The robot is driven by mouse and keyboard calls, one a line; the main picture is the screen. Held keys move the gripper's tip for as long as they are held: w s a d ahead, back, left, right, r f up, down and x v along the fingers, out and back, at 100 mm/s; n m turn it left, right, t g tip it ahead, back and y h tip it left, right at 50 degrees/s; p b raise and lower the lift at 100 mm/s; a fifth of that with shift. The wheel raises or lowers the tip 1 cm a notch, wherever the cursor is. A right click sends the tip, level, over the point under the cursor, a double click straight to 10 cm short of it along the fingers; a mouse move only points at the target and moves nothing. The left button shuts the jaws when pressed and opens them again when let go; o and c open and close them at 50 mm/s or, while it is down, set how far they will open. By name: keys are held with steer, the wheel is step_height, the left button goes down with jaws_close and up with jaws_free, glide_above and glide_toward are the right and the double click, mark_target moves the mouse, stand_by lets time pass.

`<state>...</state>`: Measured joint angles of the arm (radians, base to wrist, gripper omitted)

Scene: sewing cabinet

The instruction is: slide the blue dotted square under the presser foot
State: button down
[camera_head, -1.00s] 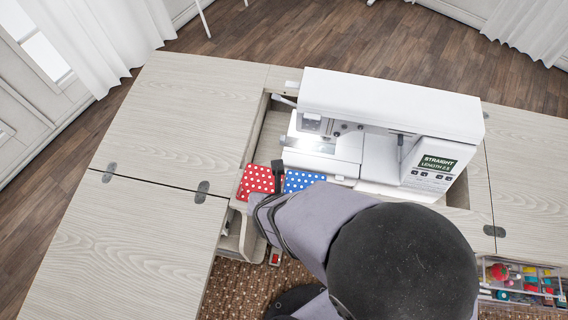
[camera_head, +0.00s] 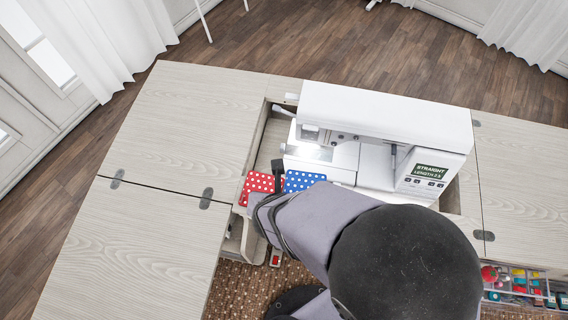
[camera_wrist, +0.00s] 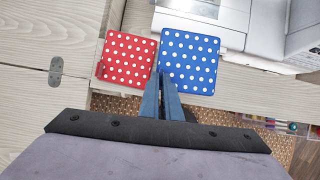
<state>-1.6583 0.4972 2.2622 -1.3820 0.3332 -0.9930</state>
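The blue dotted square (camera_head: 303,181) lies flat in front of the sewing machine's (camera_head: 385,115) bed, close to its front edge. In the wrist view the blue square (camera_wrist: 190,60) is right of the red dotted square (camera_wrist: 127,58). The presser foot is too small to make out; the lit needle area (camera_head: 310,150) is beyond the blue square. My gripper (camera_wrist: 160,74) has its blue fingertips close together at the blue square's near left corner, beside the gap between the squares. I cannot tell whether they pinch the cloth. My arm hides part of the near side in the head view.
The red square (camera_head: 257,186) lies left of the blue one. The cabinet's left top (camera_head: 180,130) is bare. An open drawer of sewing supplies (camera_head: 515,285) is at the lower right. The machine's arm overhangs its bed.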

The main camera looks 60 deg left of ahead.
mark_target(289, 177)
steer(key=shift+r, duration=0.1)
steer(key=shift+w+d+r+p, duration=0.1)
steer(key=shift+w+p, duration=0.1)
steer(key=shift+p, duration=0.1)
steer(key=shift+w+d, duration=0.15)
steer(key=shift+w+d+f+p, duration=0.3)
steer(key=shift+w+d+p, duration=0.35)
steer(key=shift+p, duration=0.2)
steer(key=shift+w+d+f+m+p, duration=0.1)
steer(key=shift+w+d+m+p, duration=0.05)
steer(key=shift+w+m+p, duration=0.2)
steer(key=shift+w+f+p, duration=0.1)
steer(key=shift+w+p, duration=0.15)
steer(key=shift+p, duration=0.2)
steer(key=shift+m, duration=0.25)
steer(key=a, duration=0.1)
steer(key=w+a+p, duration=0.1)
steer(key=a+f, duration=0.1)
steer(key=shift+w+a, duration=0.2)
steer(key=shift+a, duration=0.2)
steer(key=a, duration=0.3)
steer(key=shift+a+r, duration=0.1)
steer(key=shift+r, duration=0.1)
steer(key=shift+s+a+r+n, duration=0.1)
steer(key=shift+a+r+n, duration=0.1)
steer(key=shift+a, duration=0.2)
steer(key=shift+s+a+r+n, duration=0.1)
steer(key=shift+a+r+n, duration=0.1)
steer(key=shift+a, duration=0.2)
